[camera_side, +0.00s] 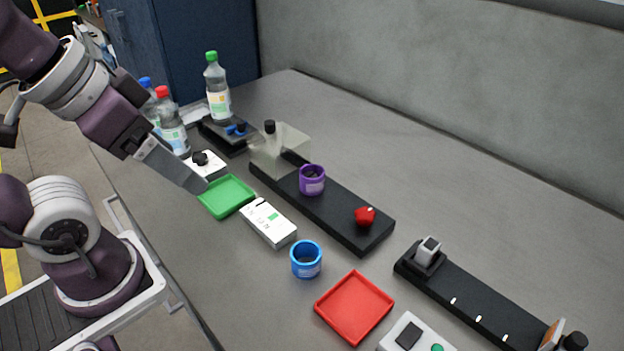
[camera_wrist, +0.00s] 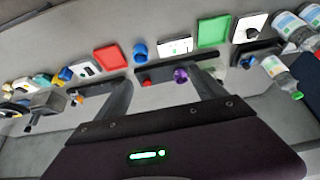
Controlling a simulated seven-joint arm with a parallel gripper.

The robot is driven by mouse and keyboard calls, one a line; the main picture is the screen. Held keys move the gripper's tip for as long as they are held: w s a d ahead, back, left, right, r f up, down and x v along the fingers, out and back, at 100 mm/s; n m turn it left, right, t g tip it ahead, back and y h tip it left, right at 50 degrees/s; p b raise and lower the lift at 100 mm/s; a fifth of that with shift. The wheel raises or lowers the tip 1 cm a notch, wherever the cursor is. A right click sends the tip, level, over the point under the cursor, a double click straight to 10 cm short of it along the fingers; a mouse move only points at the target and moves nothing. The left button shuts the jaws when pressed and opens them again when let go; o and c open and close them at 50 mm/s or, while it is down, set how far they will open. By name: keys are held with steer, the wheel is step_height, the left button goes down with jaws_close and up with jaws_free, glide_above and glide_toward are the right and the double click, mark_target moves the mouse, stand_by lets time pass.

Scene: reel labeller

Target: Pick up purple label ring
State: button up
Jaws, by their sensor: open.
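The purple label ring (camera_side: 312,180) is upright on the long black base (camera_side: 340,216), between a clear block and a red knob. It also shows in the wrist view (camera_wrist: 181,75), between my fingers and farther off. My gripper (camera_wrist: 165,88) is open and empty in the wrist view, its two fingers apart. In the side view my gripper (camera_side: 200,185) hangs over the left part of the table, left of the ring and apart from it. The fingers overlap in that view.
A blue ring (camera_side: 306,260), a white box (camera_side: 267,222), a green tray (camera_side: 227,196) and a red tray (camera_side: 354,307) lie in front of the black base. Bottles (camera_side: 217,88) stand at the back left. A second black rail (camera_side: 470,300) lies at right. The table behind the base is clear.

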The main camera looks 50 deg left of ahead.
steer(key=w+a+f+m+g+y, duration=0.3)
steer(key=w+a+m, duration=0.1)
steer(key=w+m, duration=0.25)
steer(key=m+t+y, duration=0.4)
steer(key=m+y, duration=0.5)
steer(key=m, duration=0.8)
glide_toward(310, 168)
steer(key=shift+m+x, duration=0.25)
steer(key=shift+x, duration=0.55)
steer(key=x, duration=0.5)
steer(key=shift+a+f, duration=0.15)
steer(key=shift+s, duration=0.1)
steer(key=c, duration=1.4)
steer(key=shift+c, duration=0.2)
